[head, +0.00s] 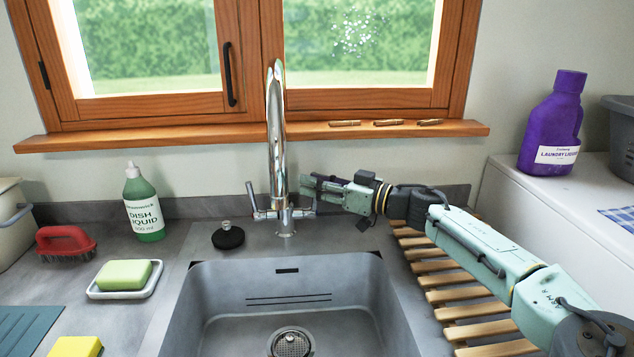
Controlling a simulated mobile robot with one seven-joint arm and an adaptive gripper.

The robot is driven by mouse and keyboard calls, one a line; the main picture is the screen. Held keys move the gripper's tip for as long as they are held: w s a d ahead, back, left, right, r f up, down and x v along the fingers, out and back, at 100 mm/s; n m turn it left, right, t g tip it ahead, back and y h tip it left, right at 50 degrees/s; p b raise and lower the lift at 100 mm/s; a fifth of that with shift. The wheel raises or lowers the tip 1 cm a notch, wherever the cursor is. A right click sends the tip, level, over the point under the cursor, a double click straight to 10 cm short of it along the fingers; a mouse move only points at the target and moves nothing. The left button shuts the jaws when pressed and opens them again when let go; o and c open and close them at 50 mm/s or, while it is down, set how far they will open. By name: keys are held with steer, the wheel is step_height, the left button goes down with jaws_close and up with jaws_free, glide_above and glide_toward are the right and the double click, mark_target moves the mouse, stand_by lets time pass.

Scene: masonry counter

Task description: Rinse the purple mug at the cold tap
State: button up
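The tall chrome tap (277,140) stands behind the sink (375,300), with a lever handle (251,198) on its left and another side partly covered by my gripper. I see no marking that tells cold from hot, and no water running. My gripper (308,190) reaches in from the right, its tip at the tap's right side, at the right handle. I cannot tell whether it touches or grips the handle; its fingers are too small to read. No purple mug is visible; the visible part of the sink basin is empty.
Left of the sink are a dish liquid bottle (144,207), black stopper (228,238), soap dish (98,291), red brush (65,244) and yellow sponge (76,347). A wooden slatted rack (450,296) lies under my arm. Purple laundry liquid (553,125) stands at right. Pegs (388,122) lie on the sill.

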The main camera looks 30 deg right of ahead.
jaws_close()
stand_by(0.7)
